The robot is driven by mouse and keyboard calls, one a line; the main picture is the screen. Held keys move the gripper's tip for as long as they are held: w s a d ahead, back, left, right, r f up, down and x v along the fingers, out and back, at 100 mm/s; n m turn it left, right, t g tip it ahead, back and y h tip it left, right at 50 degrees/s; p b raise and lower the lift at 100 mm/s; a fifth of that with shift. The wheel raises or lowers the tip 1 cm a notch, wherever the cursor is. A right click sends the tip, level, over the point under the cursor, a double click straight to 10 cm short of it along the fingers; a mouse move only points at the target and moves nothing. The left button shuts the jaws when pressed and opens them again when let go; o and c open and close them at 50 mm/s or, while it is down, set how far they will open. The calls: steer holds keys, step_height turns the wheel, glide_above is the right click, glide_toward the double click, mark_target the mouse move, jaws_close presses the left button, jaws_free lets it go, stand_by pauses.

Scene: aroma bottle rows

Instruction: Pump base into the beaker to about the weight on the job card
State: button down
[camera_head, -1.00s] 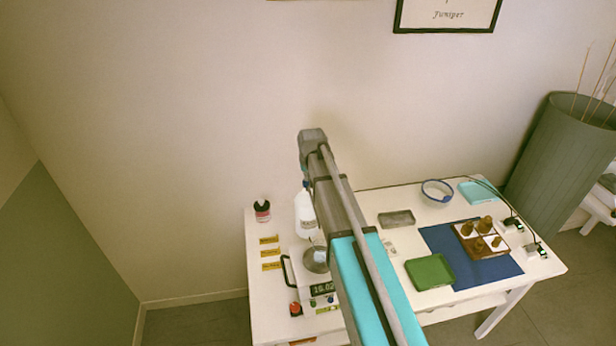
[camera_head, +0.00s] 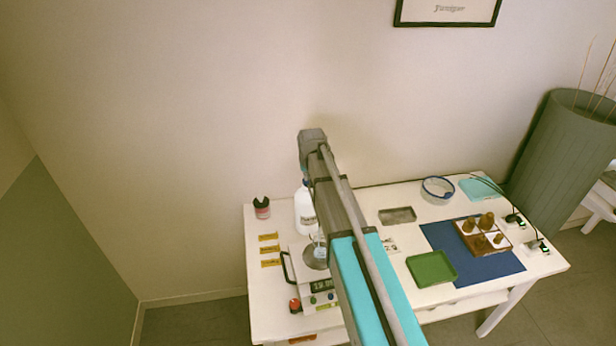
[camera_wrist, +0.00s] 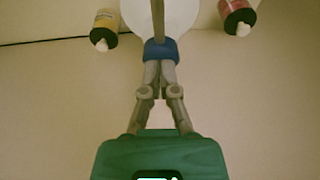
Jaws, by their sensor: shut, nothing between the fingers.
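The white base bottle (camera_head: 304,212) stands upright at the table's back left, partly behind my arm. In the wrist view its white body (camera_wrist: 180,12), blue pump head (camera_wrist: 160,50) and thin grey spout (camera_wrist: 157,18) show. My gripper (camera_wrist: 160,68) is shut and empty, its fingertips at the blue pump head; whether they touch it is unclear. The scale (camera_head: 322,296) stands in front of the bottle with a lit display (camera_head: 323,284), its digits too blurred to read surely. The clear beaker (camera_head: 320,241) on its round pan (camera_head: 313,257) is mostly hidden by my arm.
A bottle with a red label (camera_head: 262,209) and yellow cards (camera_head: 269,249) are at left. A yellow bottle (camera_wrist: 104,28) shows in the wrist view. A green tray (camera_head: 431,268), grey tray (camera_head: 397,215) and blue mat (camera_head: 490,280) lie right of my arm.

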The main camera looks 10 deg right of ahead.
steer(key=shift+s+r, duration=0.1)
stand_by(0.4)
step_height(320, 180, up, 4)
steer(key=p, duration=0.4)
steer(key=shift+r+p, duration=0.1)
steer(key=shift+p, duration=0.25)
steer(key=p+v, duration=0.9)
steer(key=shift+r, duration=0.25)
steer(key=s+f+g+b, duration=0.1)
steer(key=s+f+b, duration=0.4)
steer(key=s, duration=0.8)
steer(key=s+f+g+b, duration=0.2)
steer(key=s+f+b, duration=0.4)
steer(key=s, duration=0.7)
steer(key=shift+f+b, duration=0.3)
steer(key=shift+f, duration=0.4)
steer(key=shift+w, duration=0.2)
stand_by(0.9)
steer(key=w+r+t+p, duration=0.1)
steer(key=w+r+p, duration=0.5)
steer(key=w, duration=0.6)
steer(key=w+r+t+p, duration=0.2)
steer(key=w+r+p, duration=0.5)
steer(key=w, duration=0.6)
steer(key=shift+w+r, duration=0.3)
steer(key=shift+r, duration=0.3)
